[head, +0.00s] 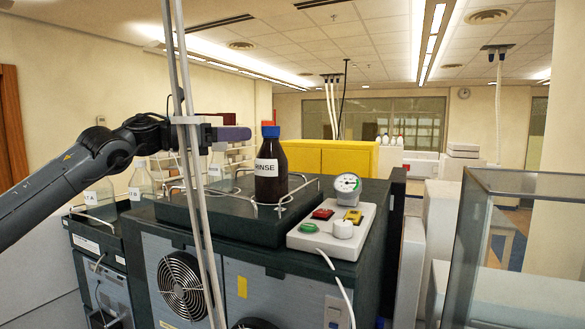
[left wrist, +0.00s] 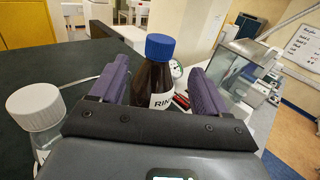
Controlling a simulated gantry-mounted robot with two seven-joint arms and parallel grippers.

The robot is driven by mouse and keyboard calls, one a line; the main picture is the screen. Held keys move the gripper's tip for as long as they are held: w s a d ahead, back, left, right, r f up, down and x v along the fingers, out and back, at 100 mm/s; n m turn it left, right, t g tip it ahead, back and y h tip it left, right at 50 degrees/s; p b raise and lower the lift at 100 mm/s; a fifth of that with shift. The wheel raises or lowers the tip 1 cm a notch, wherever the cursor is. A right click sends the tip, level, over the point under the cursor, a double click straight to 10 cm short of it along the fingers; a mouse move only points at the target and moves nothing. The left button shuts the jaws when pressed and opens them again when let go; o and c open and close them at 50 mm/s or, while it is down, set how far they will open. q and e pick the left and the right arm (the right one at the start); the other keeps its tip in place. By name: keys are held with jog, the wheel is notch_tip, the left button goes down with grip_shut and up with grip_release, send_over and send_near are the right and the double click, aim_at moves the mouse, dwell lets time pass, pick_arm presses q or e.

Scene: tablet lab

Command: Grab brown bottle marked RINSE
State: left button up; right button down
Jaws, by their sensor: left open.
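The brown bottle marked RINSE (head: 270,178) stands upright with a blue cap on top of the dark bench unit, beside a thin metal rail. My left gripper (head: 248,133) comes in from the left at about the height of the bottle's neck. Its purple fingers are open. In the left wrist view, the bottle (left wrist: 153,82) shows beyond and between the two spread fingers of my left gripper (left wrist: 163,75), and part of its label reads RIN. I cannot tell whether a finger touches it. My right gripper is not in view.
A control box (head: 333,229) with a gauge and coloured buttons sits right of the bottle. Clear bottles, including one marked 1A (head: 98,193), stand at the left. A white-capped clear bottle (left wrist: 38,108) is close to my left gripper. A glass enclosure (head: 520,240) stands at right.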

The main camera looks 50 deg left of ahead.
aim_at(278, 133)
pick_arm(q)
jog(key=p+x, duration=0.2)
jog(key=x, duration=0.3)
jog(key=shift+w+p, duration=0.15)
jog(key=shift+p, duration=0.15)
jog(key=p+x, duration=0.3)
jog(key=x, duration=0.1)
jog(key=shift+f, duration=0.1)
jog(key=shift+w+d+f+p, duration=0.2)
jog(key=shift+w+p, duration=0.25)
jog(key=shift+w, duration=0.25)
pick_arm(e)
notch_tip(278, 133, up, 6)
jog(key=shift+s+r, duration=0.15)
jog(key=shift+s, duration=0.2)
pick_arm(q)
jog(key=shift+r, duration=0.1)
grip_shut()
jog(key=shift+s+r, duration=0.1)
jog(key=shift+r, duration=0.05)
